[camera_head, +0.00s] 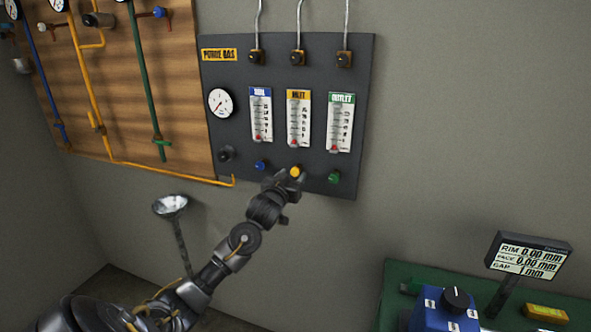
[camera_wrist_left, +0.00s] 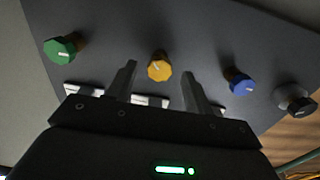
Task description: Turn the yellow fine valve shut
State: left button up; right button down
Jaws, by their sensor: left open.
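The yellow fine valve (camera_head: 295,172) is a small knob at the bottom of the dark purge gas panel (camera_head: 225,60), below the middle flow meter (camera_head: 299,120). My left gripper (camera_head: 285,180) is at the knob, seen from behind. In the left wrist view the yellow knob (camera_wrist_left: 160,67) shows between the two spread fingers of the gripper (camera_wrist_left: 160,80), with a gap on each side. I cannot tell how deep the knob sits between the fingertips. A pale line marks the knob's face. My right gripper is in neither view.
A blue knob (camera_head: 261,165) and a green knob (camera_head: 334,177) flank the yellow one closely. A black knob (camera_head: 225,155) and a gauge (camera_head: 220,102) are further left.

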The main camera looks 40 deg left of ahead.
aim_at(294, 173)
pick_arm(q)
jog(key=shift+x, duration=1.85)
jog(key=shift+c, duration=0.4)
jog(key=c, duration=0.9)
jog(key=shift+p, duration=0.3)
